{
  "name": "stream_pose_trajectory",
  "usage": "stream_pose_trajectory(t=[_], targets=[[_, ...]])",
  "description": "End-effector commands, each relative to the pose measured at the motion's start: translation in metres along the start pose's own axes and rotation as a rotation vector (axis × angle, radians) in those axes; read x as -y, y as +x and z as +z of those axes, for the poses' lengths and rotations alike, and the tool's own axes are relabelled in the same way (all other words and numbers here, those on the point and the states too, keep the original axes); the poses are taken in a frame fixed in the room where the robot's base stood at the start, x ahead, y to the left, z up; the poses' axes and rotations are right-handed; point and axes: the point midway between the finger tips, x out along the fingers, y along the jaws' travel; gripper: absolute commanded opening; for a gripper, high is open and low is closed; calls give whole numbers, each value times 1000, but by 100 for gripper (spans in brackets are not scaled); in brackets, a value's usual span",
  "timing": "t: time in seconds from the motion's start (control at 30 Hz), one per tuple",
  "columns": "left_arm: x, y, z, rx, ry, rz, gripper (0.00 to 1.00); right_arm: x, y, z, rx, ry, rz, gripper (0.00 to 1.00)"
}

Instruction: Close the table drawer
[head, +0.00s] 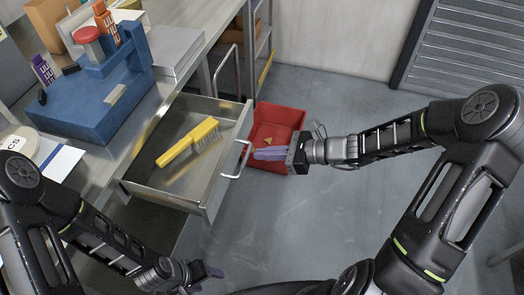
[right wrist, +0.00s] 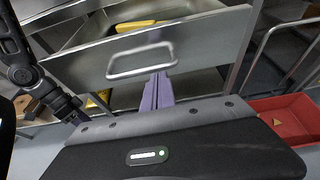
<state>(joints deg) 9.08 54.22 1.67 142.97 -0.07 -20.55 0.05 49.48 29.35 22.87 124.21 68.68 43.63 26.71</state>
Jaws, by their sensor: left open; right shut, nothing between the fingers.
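The table drawer (head: 176,174) is pulled out from the metal table, with a yellow brush (head: 188,143) lying inside. Its front panel (right wrist: 200,48) and bar handle (right wrist: 141,62) face me in the right wrist view; the handle (head: 240,160) also shows in the head view. My right gripper (head: 258,154) is shut and empty, its purple fingers just right of the handle in the head view. In the right wrist view its fingers (right wrist: 157,92) point toward the panel below the handle; contact cannot be told. My left gripper (head: 208,275) is low, in front of the table, open and apart from the drawer.
A red bin (head: 275,130) stands on the floor beyond my right gripper. A blue machine (head: 95,90) and a white sheet (head: 60,160) are on the tabletop (head: 190,15). A metal rack (head: 262,40) stands behind. The grey floor at the middle right is clear.

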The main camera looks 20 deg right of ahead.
Motion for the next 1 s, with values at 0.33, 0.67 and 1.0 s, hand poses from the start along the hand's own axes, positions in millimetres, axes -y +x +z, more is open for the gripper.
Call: stream_pose_trajectory(t=[0.33, 0.67, 1.0], targets=[[0, -1, 0, 0, 0, 0, 62, 0, 6, 4, -1, 1, -1, 0], [1, 2, 0, 0, 0, 0, 62, 0, 13, 6, 0, -1, 1, 0], [7, 17, 0, 0, 1, 0, 62, 0, 61, 23, 1, -3, 3, 0]])
